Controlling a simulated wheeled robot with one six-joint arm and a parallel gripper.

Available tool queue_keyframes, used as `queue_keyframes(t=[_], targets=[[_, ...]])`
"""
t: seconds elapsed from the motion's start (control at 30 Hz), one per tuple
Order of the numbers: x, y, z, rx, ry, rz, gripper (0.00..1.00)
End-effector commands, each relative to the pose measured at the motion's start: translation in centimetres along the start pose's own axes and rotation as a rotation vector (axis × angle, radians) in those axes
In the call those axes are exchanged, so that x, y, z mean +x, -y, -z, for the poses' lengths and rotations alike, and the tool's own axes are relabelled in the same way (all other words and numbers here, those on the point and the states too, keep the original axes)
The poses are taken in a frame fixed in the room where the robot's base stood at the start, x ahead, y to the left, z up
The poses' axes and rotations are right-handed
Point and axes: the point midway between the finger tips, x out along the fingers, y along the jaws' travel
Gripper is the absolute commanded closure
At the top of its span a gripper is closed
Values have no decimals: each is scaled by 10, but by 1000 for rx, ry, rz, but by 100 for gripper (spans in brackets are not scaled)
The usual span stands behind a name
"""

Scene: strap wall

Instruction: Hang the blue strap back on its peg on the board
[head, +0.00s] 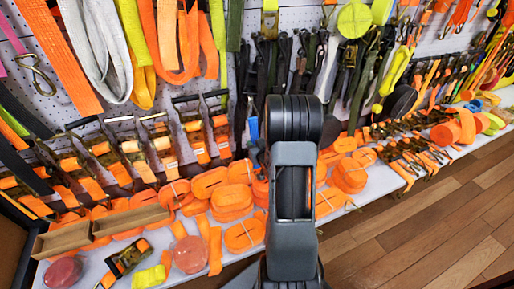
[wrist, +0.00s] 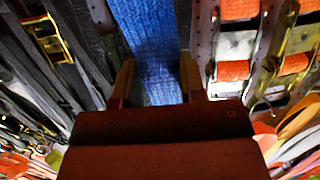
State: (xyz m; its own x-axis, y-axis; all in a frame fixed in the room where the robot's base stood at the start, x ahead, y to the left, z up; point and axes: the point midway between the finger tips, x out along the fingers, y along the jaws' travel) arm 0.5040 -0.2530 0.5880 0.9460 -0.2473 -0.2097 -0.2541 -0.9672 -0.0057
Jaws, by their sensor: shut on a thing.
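The blue strap (wrist: 148,38) is a wide woven band. In the wrist view it runs from the top edge down between the two fingers of my gripper (wrist: 156,80), which is shut on it. In the head view only a small blue piece of the strap (head: 253,128) shows, just left of my arm, which hides the gripper and the rest. The board (head: 282,18) is a white perforated panel behind the hanging straps. I cannot make out which peg belongs to the blue strap.
Black straps (head: 255,75) hang close around the gripper. Orange ratchet buckles (wrist: 238,70) hang to its right in the wrist view. A shelf below carries several orange strap rolls (head: 230,196) and a wooden tray (head: 62,240). The wooden floor (head: 440,235) at lower right is clear.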

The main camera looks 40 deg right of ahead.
Motion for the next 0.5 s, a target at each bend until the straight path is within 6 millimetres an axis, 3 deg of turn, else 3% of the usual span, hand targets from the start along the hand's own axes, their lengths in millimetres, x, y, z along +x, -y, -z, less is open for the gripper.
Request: queue_keyframes(t=[0.5], targets=[[32,1,4,0,-2,1,100]])
